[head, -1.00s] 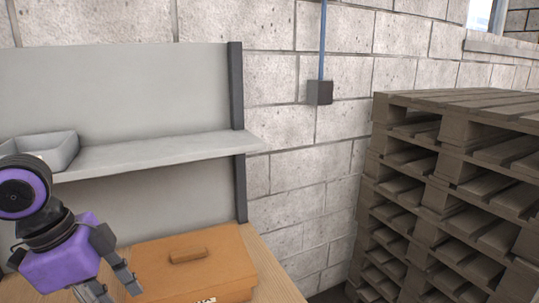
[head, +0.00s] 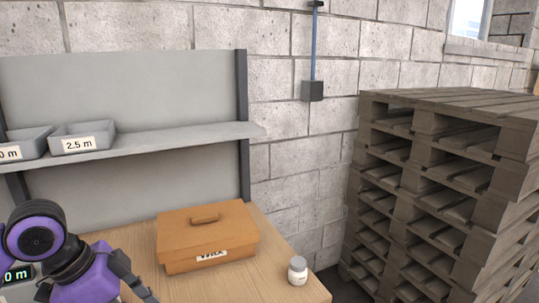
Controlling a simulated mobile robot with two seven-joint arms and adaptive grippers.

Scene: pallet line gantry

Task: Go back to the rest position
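My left arm comes in at the lower left, with its purple and black wrist in front of the workbench (head: 275,265). My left gripper (head: 138,285) is at the bottom edge, to the left of and nearer than the orange box. One dark finger shows; the other is cut off by the frame, so its opening is unclear. Nothing is seen held. My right gripper is not in view.
A closed orange box (head: 207,237) with a handle and a small white jar (head: 298,270) stand on the bench. Grey bins, one labelled 2.5 m (head: 84,138), sit on the shelf (head: 190,138). Stacked pallets (head: 430,175) stand at the right, beside a block wall.

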